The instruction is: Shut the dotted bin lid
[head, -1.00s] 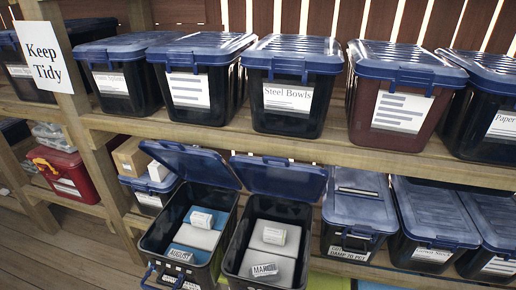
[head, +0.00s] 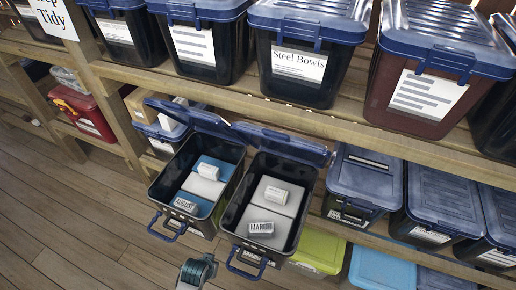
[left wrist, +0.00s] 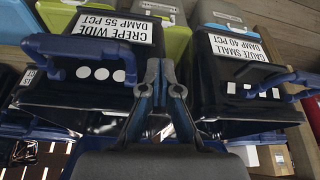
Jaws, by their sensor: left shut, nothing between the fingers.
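Two dark bins stand side by side with blue lids raised. In the left wrist view, the bin labelled CREPE WIDE (left wrist: 75,97) has a row of three white dots below its blue handle. That view appears turned over, so this matches the right open bin (head: 233,222) in the head view. Its lid (head: 285,143) stands raised at the back. My left gripper (head: 208,262) is low in front of the bins. In the left wrist view its fingertips (left wrist: 162,75) are together and empty, between the two bin fronts. My right gripper is out of view.
The other open bin (head: 157,190), with its lid (head: 188,116) raised, stands close on the left; its front has square marks. A closed bin (head: 363,185) stands on the right. The upper shelf board (head: 235,95) runs behind and above the lids. Floor (head: 80,230) is clear at left.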

